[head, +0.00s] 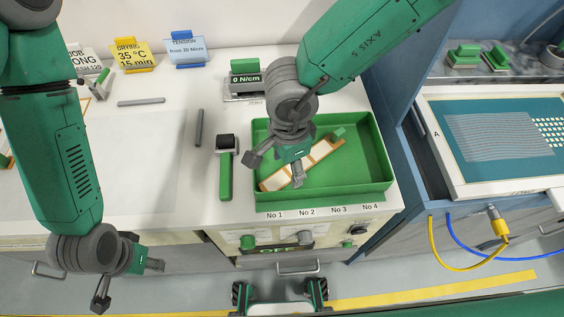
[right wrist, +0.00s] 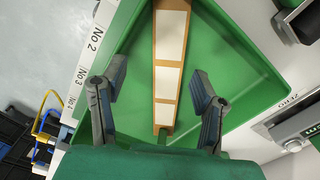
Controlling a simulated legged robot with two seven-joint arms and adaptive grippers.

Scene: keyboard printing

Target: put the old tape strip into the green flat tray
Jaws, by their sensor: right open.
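The green flat tray (head: 370,190) stands on the bench right of centre. It fills much of the right wrist view (right wrist: 225,60). A long tan strip with white panels (head: 322,152), which looks like the tape strip, lies slanted inside the tray. It also shows in the right wrist view (right wrist: 168,85). My right gripper (head: 276,170) is open above the tray, with the strip seen between its spread fingers (right wrist: 160,105). I see no contact with the strip. My left gripper (head: 128,283) is open and empty in front of the bench at the lower left.
A green-handled tool (head: 225,175) lies left of the tray. Grey bars (head: 199,127) (head: 140,101) lie on the bench. A force gauge (head: 245,82) stands behind the tray. A framed screen (head: 500,138) is at right. The bench left of the tool is mostly clear.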

